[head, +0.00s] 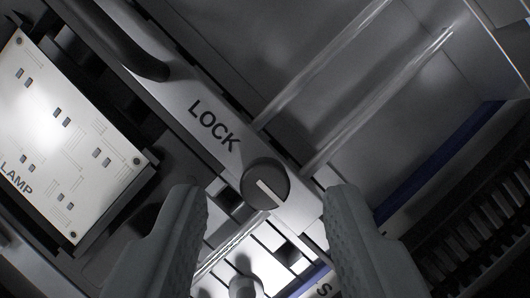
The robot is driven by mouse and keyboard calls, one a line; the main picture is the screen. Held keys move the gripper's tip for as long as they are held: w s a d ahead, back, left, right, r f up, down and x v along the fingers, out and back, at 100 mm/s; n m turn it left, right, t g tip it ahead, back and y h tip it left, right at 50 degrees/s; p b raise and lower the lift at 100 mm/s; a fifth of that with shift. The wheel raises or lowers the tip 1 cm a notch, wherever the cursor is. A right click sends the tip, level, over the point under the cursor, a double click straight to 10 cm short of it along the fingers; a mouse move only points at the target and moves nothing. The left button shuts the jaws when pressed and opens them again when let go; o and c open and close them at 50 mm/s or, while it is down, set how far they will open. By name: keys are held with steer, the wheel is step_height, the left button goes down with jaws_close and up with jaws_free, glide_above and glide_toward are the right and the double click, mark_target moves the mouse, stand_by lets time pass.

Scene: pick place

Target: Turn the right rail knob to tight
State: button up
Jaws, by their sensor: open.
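A round dark knob (265,185) with a pale pointer line sits on a light metal rail (215,130) in the middle of the head view. The word LOCK is printed on the rail to the upper left of the knob. The pointer line runs from the knob's middle toward its lower right. My gripper (265,200) is open, with one finger at the lower left of the knob and one at the lower right. The fingers appear apart from the knob, and nothing is between them in their grip. No word "tight" can be read here.
A white board (65,130) marked LAMP lies at the left. A dark curved handle (140,45) is at the upper left. Two clear rods (375,95) run to the upper right. A blue strip (440,165) and a dark ribbed part (475,225) are at the right.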

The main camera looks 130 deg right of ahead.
steer(key=shift+w+a+f, duration=0.15)
steer(key=shift+f, duration=0.45)
jaws_close()
